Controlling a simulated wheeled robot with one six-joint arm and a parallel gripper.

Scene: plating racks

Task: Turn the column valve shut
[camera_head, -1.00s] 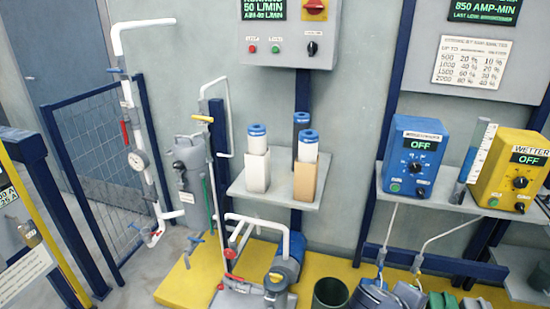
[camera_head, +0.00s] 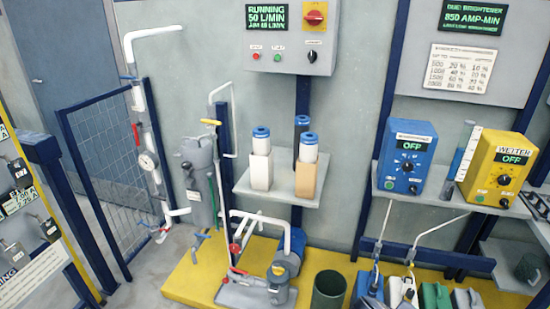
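A grey upright column (camera_head: 197,172) stands left of the middle, against the wall. A yellow valve handle (camera_head: 211,122) sits beside its top, near a white vertical pipe. A red handle (camera_head: 235,249) sits on the pump pipework to the right. Another red handle (camera_head: 136,134) and a blue one (camera_head: 127,77) sit on the white pipe with the gauge further left. I cannot tell for sure which of these is the column valve. My gripper is not in view.
A yellow platform (camera_head: 185,285) carries the pump (camera_head: 286,262) and a dark green bin (camera_head: 329,291). A shelf (camera_head: 276,190) holds filter cartridges. A control box (camera_head: 290,35) reads RUNNING, 50 L/MIN. A blue mesh gate (camera_head: 100,160) stands left. Bare grey floor shows between gate and platform.

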